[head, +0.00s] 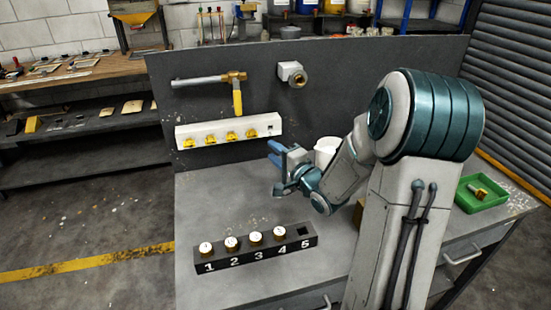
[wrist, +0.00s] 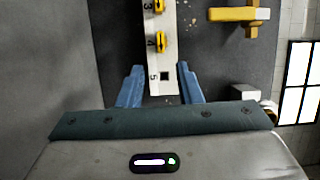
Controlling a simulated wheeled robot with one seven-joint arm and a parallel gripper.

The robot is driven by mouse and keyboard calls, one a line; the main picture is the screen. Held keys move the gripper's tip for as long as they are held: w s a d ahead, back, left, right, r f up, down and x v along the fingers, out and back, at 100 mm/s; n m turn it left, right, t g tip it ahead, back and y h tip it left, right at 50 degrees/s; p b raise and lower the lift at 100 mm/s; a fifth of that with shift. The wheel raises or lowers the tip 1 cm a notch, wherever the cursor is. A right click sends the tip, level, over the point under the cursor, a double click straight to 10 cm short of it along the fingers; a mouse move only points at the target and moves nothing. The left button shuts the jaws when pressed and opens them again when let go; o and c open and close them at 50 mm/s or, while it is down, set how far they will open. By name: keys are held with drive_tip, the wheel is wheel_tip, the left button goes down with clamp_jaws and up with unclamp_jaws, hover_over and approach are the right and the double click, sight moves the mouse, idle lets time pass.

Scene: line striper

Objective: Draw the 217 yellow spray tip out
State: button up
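Yellow spray tips (head: 231,135) sit in a row in a white wall bar (head: 262,122) on the grey back panel. In the wrist view, yellow tips stand at positions 3 (wrist: 159,6) and 4 (wrist: 162,41); position 5 of the bar (wrist: 154,86) is an empty dark square. No 217 marking is legible. My gripper (head: 275,153) is right of the bar and a little below it, apart from the tips. In the wrist view, the blue fingers of my gripper (wrist: 160,76) are spread, with nothing held; the bar's position-5 end shows between them.
A black block (head: 255,262) numbered 1 to 5 stands on the bench, with white-topped pieces in 1 to 4 and slot 5 empty. A brass valve (head: 237,90) and a wall fitting (head: 292,74) project above.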

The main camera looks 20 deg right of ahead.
sight(254, 136)
drive_tip(key=shift+b+x, duration=0.45)
drive_tip(key=shift+x, duration=4.5)
drive_tip(key=shift+r, duration=0.1)
drive_tip(key=shift+c, duration=0.3)
clamp_jaws()
